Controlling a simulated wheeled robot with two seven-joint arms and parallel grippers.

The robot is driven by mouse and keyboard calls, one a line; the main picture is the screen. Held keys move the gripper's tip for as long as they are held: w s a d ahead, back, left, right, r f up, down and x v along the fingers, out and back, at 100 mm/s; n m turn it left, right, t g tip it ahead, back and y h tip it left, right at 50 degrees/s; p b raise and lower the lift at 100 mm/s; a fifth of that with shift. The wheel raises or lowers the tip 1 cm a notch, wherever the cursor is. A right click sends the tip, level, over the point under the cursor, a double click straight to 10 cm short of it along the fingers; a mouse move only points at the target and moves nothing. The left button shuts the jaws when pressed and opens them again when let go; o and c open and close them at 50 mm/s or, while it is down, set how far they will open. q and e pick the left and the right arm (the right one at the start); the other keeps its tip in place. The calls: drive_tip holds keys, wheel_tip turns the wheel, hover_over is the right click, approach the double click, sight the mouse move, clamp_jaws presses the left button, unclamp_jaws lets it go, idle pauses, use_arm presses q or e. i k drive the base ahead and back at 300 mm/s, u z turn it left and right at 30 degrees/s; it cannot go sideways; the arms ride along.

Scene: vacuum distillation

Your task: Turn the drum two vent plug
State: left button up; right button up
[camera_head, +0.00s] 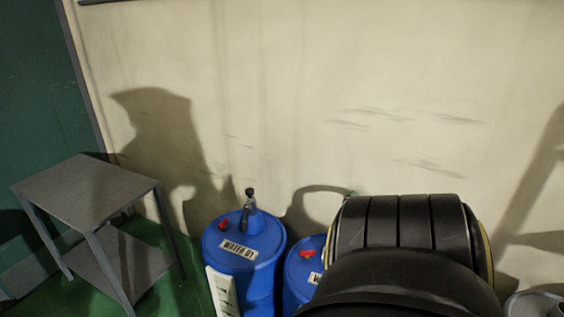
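A blue drum (296,283) stands right of the drum labelled WATER 01. Its label is mostly hidden, so I cannot read its number. A red plug (307,253) sits on its top, just left of a large dark arm link of mine that covers the drum's right side. The blue WATER 01 drum (263,272) stands to its left, with a red plug (223,225) and a dark pump fitting (250,202) on top. Neither of my grippers shows; I cannot see whether one is behind the dark link.
A grey metal table (85,188) with a lower shelf stands at the left on the green floor (190,290). A white slotted object (222,293) is in front of the WATER 01 drum. A pale wall (300,90) is close behind the drums. A grey object (535,304) shows at lower right.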

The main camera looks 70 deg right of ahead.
sight(307, 255)
drive_tip(key=z, duration=0.9)
drive_tip(key=i, duration=1)
drive_tip(key=z, duration=1.15)
